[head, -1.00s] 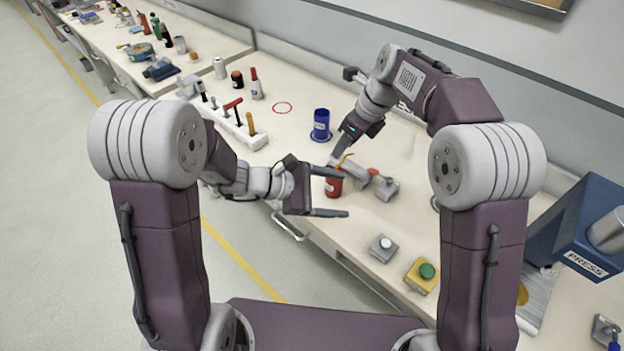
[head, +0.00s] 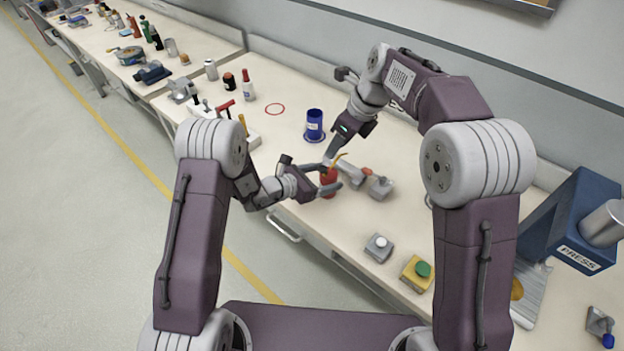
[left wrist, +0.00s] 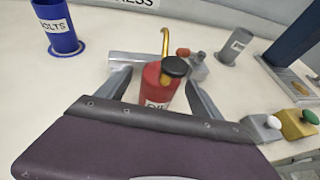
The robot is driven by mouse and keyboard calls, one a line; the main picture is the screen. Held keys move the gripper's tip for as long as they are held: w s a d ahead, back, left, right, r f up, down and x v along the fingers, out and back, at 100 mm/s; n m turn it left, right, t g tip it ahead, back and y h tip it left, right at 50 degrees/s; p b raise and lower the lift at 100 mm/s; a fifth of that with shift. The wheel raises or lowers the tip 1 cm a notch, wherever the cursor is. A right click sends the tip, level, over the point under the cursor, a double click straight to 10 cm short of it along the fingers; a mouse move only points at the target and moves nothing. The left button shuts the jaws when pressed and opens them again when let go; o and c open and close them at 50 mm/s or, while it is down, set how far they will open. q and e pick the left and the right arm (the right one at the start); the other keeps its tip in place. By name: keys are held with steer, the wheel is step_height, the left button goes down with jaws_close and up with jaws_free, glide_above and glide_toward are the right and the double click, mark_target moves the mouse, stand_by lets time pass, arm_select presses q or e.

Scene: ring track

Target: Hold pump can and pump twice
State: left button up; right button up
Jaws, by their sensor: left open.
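The red pump can (head: 328,184) stands upright near the table's front edge. In the left wrist view the can (left wrist: 155,88) has a black knob on top, a yellow spout behind it and a partly hidden label. My left gripper (head: 331,177) is open, with one finger on each side of the can. In the left wrist view both fingers (left wrist: 160,80) flank it, with a gap visible on the right. My right gripper (head: 335,150) points down just behind the can, near the spout; its finger gap does not show clearly.
A blue cup (head: 314,126) stands farther back. Button boxes (head: 417,273) and the blue press (head: 570,225) are to the right. A tool rack is at left.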

arm_select(q)
steer(key=shift+x, duration=0.85)
steer(key=c, duration=1.6)
steer(key=shift+c, duration=0.2)
arm_select(e)
jaws_close()
stand_by(0.4)
